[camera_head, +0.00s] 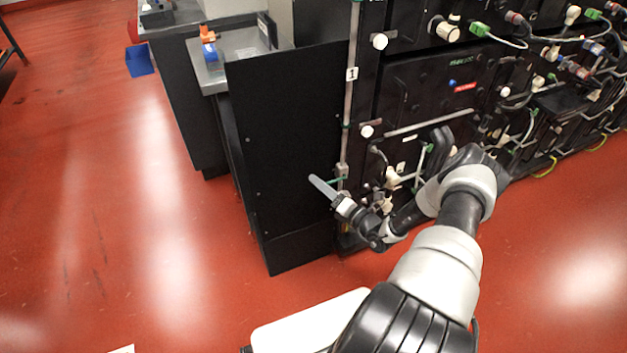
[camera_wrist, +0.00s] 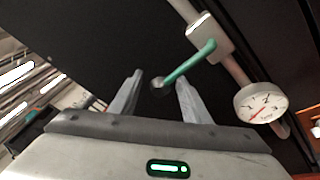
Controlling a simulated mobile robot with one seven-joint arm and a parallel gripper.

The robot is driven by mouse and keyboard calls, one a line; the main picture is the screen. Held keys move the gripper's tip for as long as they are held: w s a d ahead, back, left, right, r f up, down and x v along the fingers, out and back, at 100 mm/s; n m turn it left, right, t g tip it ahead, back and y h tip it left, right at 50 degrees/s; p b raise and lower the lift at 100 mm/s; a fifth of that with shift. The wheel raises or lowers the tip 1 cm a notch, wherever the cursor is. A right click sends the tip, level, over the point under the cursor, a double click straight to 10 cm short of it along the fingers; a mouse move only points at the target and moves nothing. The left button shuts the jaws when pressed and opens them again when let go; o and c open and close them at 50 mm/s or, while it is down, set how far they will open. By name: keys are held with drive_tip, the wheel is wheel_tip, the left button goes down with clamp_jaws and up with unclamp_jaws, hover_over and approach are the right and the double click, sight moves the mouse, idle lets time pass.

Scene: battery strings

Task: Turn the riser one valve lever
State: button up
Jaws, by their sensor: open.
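The riser one valve lever (camera_wrist: 190,63) is a green handle in the wrist view. It slants down and left from the metal valve body (camera_wrist: 207,35) on the riser pipe (camera_wrist: 234,68). My gripper (camera_wrist: 159,78) is open. The lever's rounded end shows between its two fingertips, nearer the right finger; I cannot tell whether it touches. In the head view, my gripper (camera_head: 322,186) is at the lower end of the riser pipe (camera_head: 350,108), which carries a label 1. The lever is small and hard to make out there.
A round pressure gauge (camera_wrist: 262,102) sits on the pipe right of the lever. A black cabinet side panel (camera_head: 283,135) is behind my gripper. Battery racks with cables and connectors (camera_head: 480,30) fill the right. The red floor (camera_head: 160,240) is clear at left.

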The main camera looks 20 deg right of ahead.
drive_tip(key=shift+x, duration=2.05)
clamp_jaws()
